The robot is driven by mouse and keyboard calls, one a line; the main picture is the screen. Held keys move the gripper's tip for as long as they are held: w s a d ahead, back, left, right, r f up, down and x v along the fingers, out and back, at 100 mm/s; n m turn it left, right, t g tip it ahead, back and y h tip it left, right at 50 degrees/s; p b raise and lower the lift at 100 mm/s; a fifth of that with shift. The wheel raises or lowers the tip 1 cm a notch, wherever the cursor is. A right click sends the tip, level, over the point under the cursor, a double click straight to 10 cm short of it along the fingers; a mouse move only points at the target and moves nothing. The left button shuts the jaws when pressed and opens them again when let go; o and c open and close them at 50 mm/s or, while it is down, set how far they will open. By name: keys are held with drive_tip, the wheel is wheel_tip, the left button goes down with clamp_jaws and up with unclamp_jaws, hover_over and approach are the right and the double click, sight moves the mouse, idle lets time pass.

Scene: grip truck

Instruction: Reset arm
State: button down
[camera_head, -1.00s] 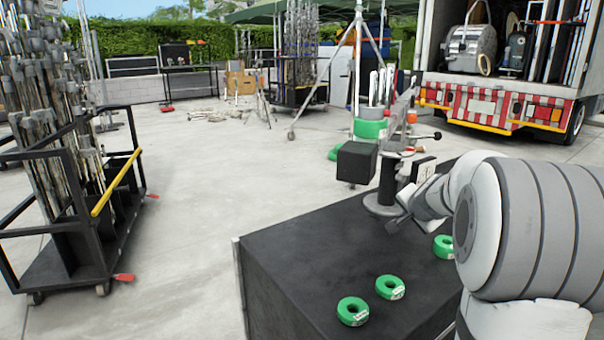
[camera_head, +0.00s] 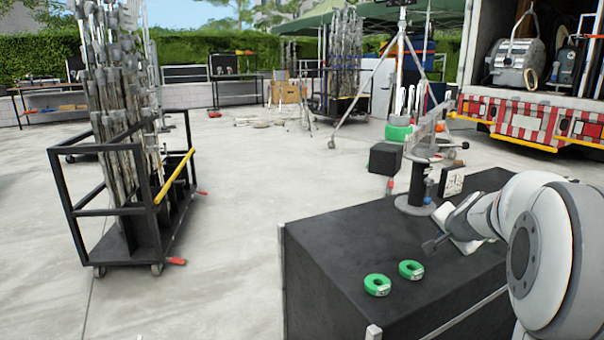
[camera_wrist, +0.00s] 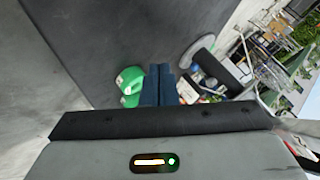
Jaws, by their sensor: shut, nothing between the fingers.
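My gripper (camera_head: 432,246) reaches in from the right over the black-topped case (camera_head: 330,250). Its fingers are shut and empty. In the wrist view my gripper (camera_wrist: 159,84) shows as two dark blue fingers side by side. Two green tape rolls (camera_head: 377,284) (camera_head: 411,269) lie flat on the case, just below and left of the gripper in the head view. In the wrist view something green (camera_wrist: 130,82) shows left of the fingers, partly hidden by them.
A metal post on a round base (camera_head: 414,204) stands on the case behind my gripper. A black wheeled cart of stands (camera_head: 130,225) is at the left. A tripod (camera_head: 400,70) and a truck (camera_head: 530,118) are behind. Open concrete lies between cart and case.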

drive_tip(key=s+a+r+n+g+y+p, duration=0.1)
drive_tip(key=s+a+r+n+g+p, duration=0.3)
drive_tip(key=s+a+r+p, duration=0.65)
drive_tip(key=s+a+r+n+g+y+p, duration=0.1)
drive_tip(key=s+a+r+n+p, duration=0.55)
drive_tip(key=s+r+p, duration=0.65)
drive_tip(key=s+a+r+n+g+p, duration=0.1)
drive_tip(key=s+a+r+g+p, duration=0.1)
drive_tip(key=s+p, duration=0.6)
drive_tip(key=shift+s, duration=0.25)
